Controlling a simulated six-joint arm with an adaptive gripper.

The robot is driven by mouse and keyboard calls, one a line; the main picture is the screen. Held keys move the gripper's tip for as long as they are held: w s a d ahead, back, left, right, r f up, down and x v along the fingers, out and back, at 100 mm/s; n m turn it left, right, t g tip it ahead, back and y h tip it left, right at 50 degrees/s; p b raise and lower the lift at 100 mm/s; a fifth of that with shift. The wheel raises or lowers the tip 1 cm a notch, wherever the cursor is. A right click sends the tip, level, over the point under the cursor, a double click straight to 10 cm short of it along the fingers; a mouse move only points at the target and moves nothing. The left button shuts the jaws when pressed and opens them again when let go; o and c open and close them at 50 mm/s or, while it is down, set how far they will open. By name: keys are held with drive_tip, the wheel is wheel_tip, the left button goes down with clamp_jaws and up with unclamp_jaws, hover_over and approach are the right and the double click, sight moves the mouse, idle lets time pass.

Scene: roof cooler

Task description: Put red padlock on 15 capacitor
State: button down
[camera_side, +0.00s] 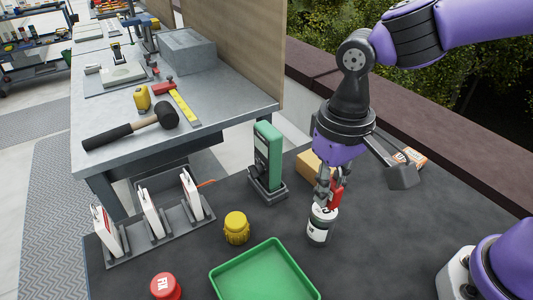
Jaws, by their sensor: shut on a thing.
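My gripper (330,183) points down and is shut on the red padlock (336,194). The padlock is partly hidden by the fingers. Directly below it stands a short upright cylinder, white and dark with a label, which looks like the capacitor (318,231). The padlock's lower end overlaps the top of the cylinder in the picture; I cannot tell whether they touch. A number on the label is too small to read.
A green tray (222,283) lies at the front, with a yellow jar (237,228) and a red round cap (165,287) nearby. A green meter (268,158) stands behind. A rack (160,240) holds white cards at left. A cardboard box (309,166) sits behind my gripper.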

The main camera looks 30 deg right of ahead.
drive_tip(key=shift+f, duration=0.85)
drive_tip(key=shift+f, duration=0.15)
drive_tip(key=c, duration=0.8)
unclamp_jaws()
